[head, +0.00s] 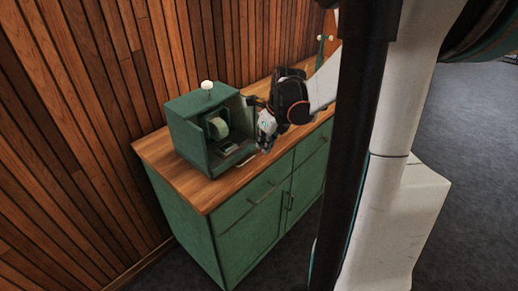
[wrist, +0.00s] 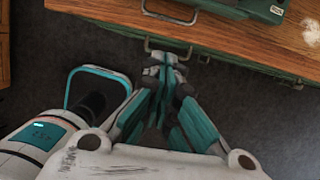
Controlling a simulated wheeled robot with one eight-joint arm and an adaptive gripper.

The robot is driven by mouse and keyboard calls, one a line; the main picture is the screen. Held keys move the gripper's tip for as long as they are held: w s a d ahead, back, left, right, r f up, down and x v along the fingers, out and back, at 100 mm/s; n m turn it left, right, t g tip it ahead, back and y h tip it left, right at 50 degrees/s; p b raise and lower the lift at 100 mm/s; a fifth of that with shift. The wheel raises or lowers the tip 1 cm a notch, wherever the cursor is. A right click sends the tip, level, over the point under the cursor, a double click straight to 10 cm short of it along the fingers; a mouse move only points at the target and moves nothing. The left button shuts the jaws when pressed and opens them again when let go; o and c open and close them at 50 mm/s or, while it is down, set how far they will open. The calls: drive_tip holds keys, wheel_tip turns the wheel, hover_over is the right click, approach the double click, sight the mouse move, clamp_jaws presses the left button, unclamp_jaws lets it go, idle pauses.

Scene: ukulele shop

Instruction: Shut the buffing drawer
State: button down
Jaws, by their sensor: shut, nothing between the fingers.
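A green box (head: 186,137) with a white knob on top stands on the wooden counter; a pale wheel (head: 218,128) sits inside its open front. A low green drawer-like part (head: 228,158) shows at the bottom of that opening; I cannot tell how far out it is. In the wrist view a metal handle (wrist: 171,17) on a green front juts over the counter. My gripper (head: 265,143) is in front of the box, at its right. It is shut and empty; in the wrist view its fingertips (wrist: 166,62) are together, close to a cabinet handle (wrist: 168,47).
The green cabinet (head: 232,208) under the counter (head: 190,185) has drawers above doors with bar handles, all apparently shut. A wood-slat wall (head: 90,110) runs behind. Dark floor lies in front of the cabinet. My column blocks the right of the head view.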

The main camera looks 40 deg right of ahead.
sight(248, 161)
drive_tip(key=w+b+x, duration=0.1)
drive_tip(key=b+x, duration=0.1)
drive_tip(key=x, duration=0.9)
drive_tip(key=shift+b, duration=0.3)
drive_tip(key=shift+w, duration=0.2)
drive_tip(key=shift+w+a, duration=0.1)
drive_tip(key=shift+w, duration=1.4)
